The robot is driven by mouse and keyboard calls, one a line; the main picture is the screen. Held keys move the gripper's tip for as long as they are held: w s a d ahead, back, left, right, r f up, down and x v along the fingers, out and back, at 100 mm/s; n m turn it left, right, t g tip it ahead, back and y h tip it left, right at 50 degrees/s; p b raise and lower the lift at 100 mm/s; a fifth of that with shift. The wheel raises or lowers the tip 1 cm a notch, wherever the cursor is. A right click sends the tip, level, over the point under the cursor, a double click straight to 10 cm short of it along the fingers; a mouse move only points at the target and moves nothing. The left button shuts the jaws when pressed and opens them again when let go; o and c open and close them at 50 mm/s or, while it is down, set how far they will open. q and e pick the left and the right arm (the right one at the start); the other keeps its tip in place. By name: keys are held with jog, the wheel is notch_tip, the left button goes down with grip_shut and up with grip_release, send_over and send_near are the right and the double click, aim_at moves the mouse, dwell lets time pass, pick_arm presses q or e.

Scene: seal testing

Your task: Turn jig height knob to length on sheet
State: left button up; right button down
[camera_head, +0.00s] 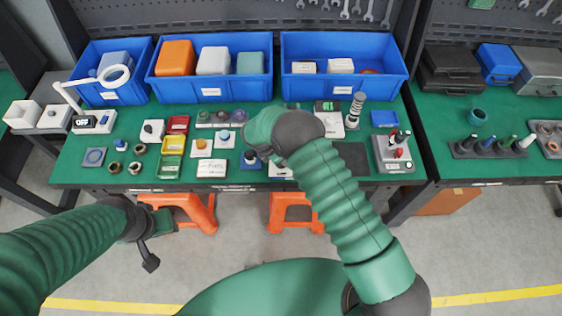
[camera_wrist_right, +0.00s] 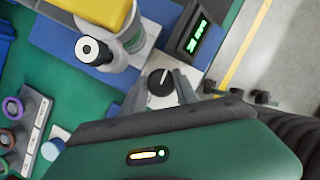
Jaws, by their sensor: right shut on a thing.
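In the right wrist view a round black knob (camera_wrist_right: 160,83) with a white pointer line sits on a pale plate. My right gripper (camera_wrist_right: 163,92) has its two grey fingers on either side of the knob, shut on it. A dark display (camera_wrist_right: 195,40) with lit green digits stands beside the knob; I cannot read the digits surely. In the head view my right arm covers the knob and most of the gripper. A white printed card (camera_head: 212,168) lies near the front of the bench; its text is too small to read. My left gripper (camera_head: 152,240) hangs in front of the bench, its jaws unclear.
A cylinder with a black-and-white top (camera_wrist_right: 92,50) and a yellow block (camera_wrist_right: 95,12) stand close to the knob. Blue bins (camera_head: 343,76) line the back of the green bench. Small parts and trays crowd its front. Orange stools (camera_head: 293,211) stand beneath.

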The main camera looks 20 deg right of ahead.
jog(key=shift+s+a+f+m+g+b, duration=0.15)
jog(key=shift+m+g+b, duration=0.25)
jog(key=shift+m+b, duration=0.5)
jog(key=c, duration=0.9)
grip_release()
jog(key=shift+a, duration=0.1)
jog(key=shift+c, duration=0.2)
jog(key=shift+w, duration=0.2)
